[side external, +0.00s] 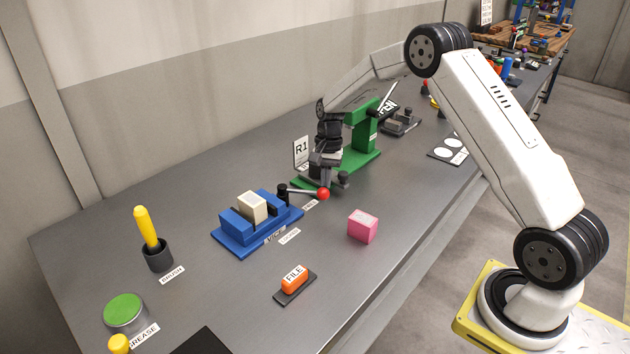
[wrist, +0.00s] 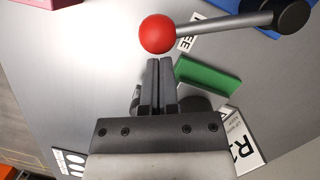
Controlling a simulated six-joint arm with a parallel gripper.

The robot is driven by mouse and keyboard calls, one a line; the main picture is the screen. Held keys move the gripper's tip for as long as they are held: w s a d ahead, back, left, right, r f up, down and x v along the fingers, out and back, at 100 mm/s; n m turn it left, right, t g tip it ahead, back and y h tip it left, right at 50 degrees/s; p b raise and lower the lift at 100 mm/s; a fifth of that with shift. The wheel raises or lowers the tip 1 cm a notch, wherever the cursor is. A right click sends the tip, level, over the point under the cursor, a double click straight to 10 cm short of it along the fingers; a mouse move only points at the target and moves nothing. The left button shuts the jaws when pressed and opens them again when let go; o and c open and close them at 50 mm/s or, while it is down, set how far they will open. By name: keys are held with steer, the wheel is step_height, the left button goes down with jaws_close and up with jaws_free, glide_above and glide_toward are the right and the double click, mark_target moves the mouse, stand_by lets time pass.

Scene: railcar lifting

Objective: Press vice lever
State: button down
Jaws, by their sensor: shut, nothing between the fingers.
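The blue vice (side external: 235,230) stands on the bench with a cream block (side external: 252,207) between its jaws. Its lever (side external: 303,192) is a grey rod from a black pivot, ending in a red ball (side external: 323,194). In the wrist view the red ball (wrist: 157,34) lies just ahead of my fingertips, with the rod (wrist: 225,24) running right to the black pivot (wrist: 292,17). My gripper (wrist: 158,62) is shut and empty. In the side view my gripper (side external: 328,183) is by the ball, beside the green stand; whether it touches the ball I cannot tell.
A green press-like stand (side external: 362,135) is close behind my gripper, with an R1 sign (side external: 301,152). A brush pot (side external: 157,256) and grease tin (side external: 125,311) stand at left.

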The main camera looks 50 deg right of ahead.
steer(key=shift+s+a+m+t, duration=0.3)
steer(key=shift+s+a+m, duration=0.7)
steer(key=shift+m, duration=0.4)
steer(key=a+m, duration=0.2)
steer(key=s+a+m+t, duration=0.1)
steer(key=a+m, duration=0.3)
steer(key=shift+s, duration=0.4)
steer(key=a+m+t, duration=0.1)
steer(key=a+m, duration=0.1)
steer(key=m, duration=0.1)
steer(key=shift+w+a, duration=0.15)
steer(key=shift+a, duration=0.2)
steer(key=shift+w+a, duration=0.2)
steer(key=shift+a, duration=0.5)
steer(key=shift+s+d+r, duration=0.1)
steer(key=shift+s+d, duration=0.15)
steer(key=shift+d, duration=0.15)
steer(key=s+d, duration=0.2)
steer(key=shift+d+r, duration=0.3)
steer(key=v, duration=1)
